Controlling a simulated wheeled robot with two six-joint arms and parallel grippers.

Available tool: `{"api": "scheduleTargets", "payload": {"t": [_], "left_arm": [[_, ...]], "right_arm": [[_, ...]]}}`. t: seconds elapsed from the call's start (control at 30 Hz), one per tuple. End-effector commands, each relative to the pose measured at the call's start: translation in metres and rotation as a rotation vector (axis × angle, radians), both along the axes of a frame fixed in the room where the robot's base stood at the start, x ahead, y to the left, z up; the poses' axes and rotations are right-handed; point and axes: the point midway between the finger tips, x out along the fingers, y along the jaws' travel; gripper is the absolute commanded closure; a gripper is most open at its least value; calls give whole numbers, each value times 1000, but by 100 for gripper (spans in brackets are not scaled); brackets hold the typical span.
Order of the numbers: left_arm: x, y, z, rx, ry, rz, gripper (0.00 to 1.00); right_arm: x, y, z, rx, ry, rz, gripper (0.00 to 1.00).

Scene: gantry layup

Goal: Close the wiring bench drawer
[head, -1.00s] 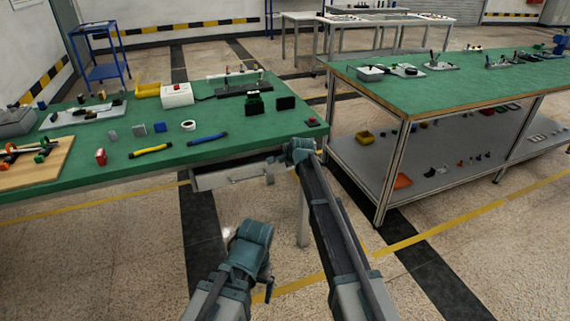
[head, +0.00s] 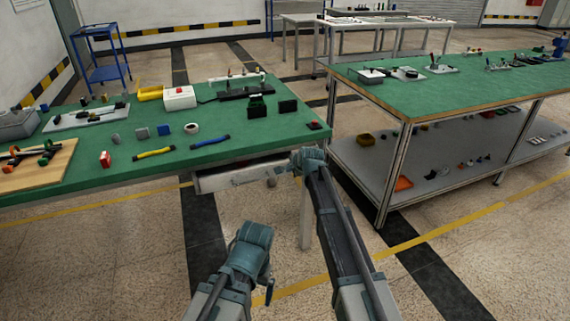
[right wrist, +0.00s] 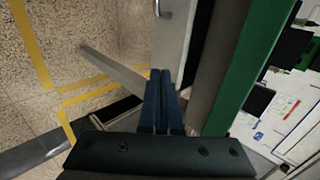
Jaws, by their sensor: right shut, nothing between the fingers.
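The wiring bench (head: 90,185) has a green top. Its pale drawer (head: 222,181) sits under the front edge at the right end, and its front appears to stand slightly out. My right gripper (head: 271,182) is at the right part of the drawer front, partly hidden by my arm. In the right wrist view its blue fingers (right wrist: 162,100) are together and empty, close to the drawer front (right wrist: 168,50). I cannot tell whether they touch it. The handle (right wrist: 162,8) is at the top edge of that view. My left arm is folded low in front, its fingers not visible.
A second green-topped table (head: 440,85) with a lower shelf stands to the right, across a floor gap. The floor before the drawer is open.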

Motion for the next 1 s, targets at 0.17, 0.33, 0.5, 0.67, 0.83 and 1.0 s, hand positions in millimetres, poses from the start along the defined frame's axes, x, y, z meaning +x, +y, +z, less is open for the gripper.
{"api": "scheduleTargets", "payload": {"t": [0.17, 0.33, 0.5, 0.67, 0.83, 1.0], "left_arm": [[0, 0, 37, 0, 0, 0, 6], [0, 0, 57, 0, 0, 0, 6], [0, 0, 62, 0, 0, 0, 6], [0, 0, 61, 0, 0, 0, 6], [0, 0, 61, 0, 0, 0, 6], [0, 0, 61, 0, 0, 0, 6]], "right_arm": [[-31, -9, 37, 0, 0, 0, 100], [-52, -16, 57, 0, 1, -1, 100], [-60, -19, 62, 0, 1, -1, 100], [-60, -20, 61, 0, 1, 0, 100], [-82, -10, 54, -61, 26, 68, 100], [-177, 19, 26, -324, 143, 389, 100]]}}
